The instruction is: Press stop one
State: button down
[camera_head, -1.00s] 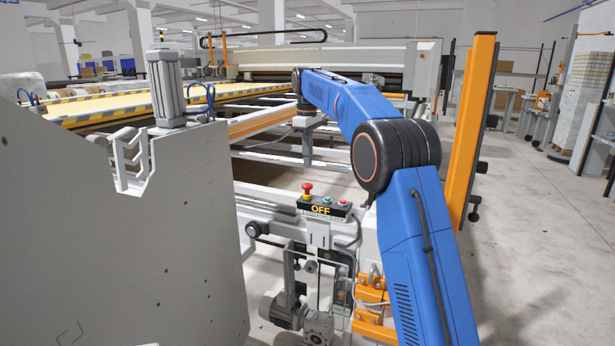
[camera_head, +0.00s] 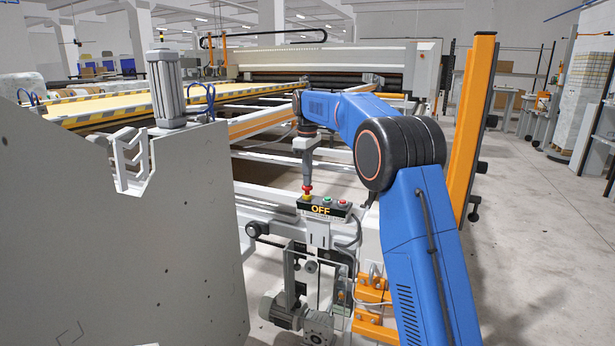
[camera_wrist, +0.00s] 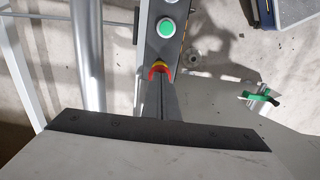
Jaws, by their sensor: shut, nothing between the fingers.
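The red stop button (camera_head: 306,190) with its yellow collar (camera_head: 306,197) sits at the left end of a small dark control box marked OFF (camera_head: 321,211). My gripper (camera_head: 307,184) points straight down, shut and empty, with its tip on or right above the button's top. Whether the button is pushed down cannot be told. A green button (camera_wrist: 166,28) and a red button beside it lie further along the box.
A large grey panel (camera_head: 120,230) stands at the left, close to the box. An orange post (camera_head: 470,130) rises at the right. White rails (camera_head: 300,160) run behind the box. The floor at the right (camera_head: 530,250) is open.

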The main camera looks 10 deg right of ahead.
jog(key=shift+f, duration=0.8)
notch_tip(320, 180, up, 18)
dwell(0.3)
jog(key=shift+s+f, duration=0.1)
